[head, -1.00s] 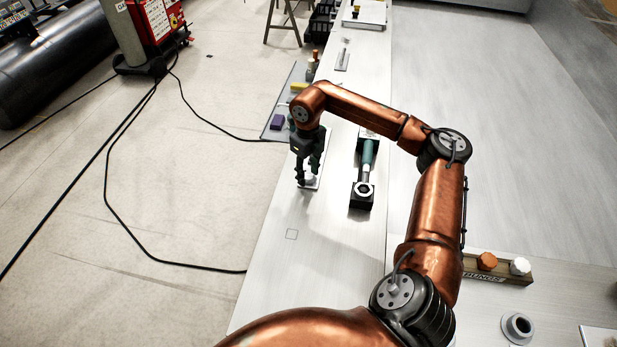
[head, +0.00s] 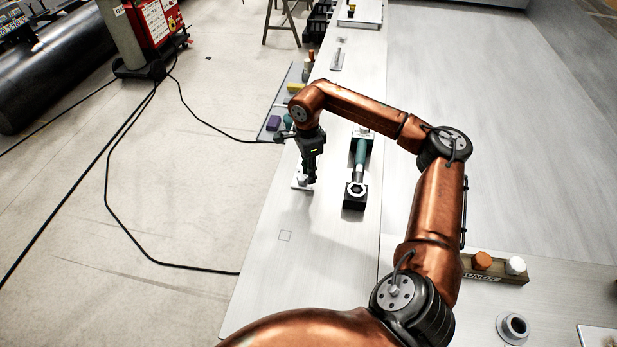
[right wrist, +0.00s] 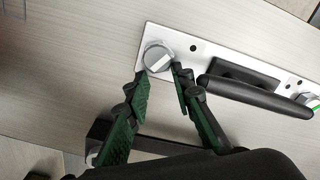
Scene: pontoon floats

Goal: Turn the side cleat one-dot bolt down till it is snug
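My right gripper (head: 306,183) points down over a pale plate (head: 296,186) on the long bench. In the right wrist view, this side cleat plate (right wrist: 204,50) carries a dark cleat bar (right wrist: 258,95) and a grey bolt head (right wrist: 158,57) at its left end. A second bolt (right wrist: 312,101) with a green mark shows at the right edge. The right gripper's green-padded fingers (right wrist: 160,72) are apart, their tips at the near sides of the grey bolt head. I cannot tell if they touch it. No dot is readable on that head. My left gripper is not in view.
A teal-handled tool (head: 360,155) lies in a black holder (head: 354,200) just right of the gripper. A grey tray (head: 270,128) with small items is behind left. A wooden block (head: 510,272) with orange and white knobs is front right.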

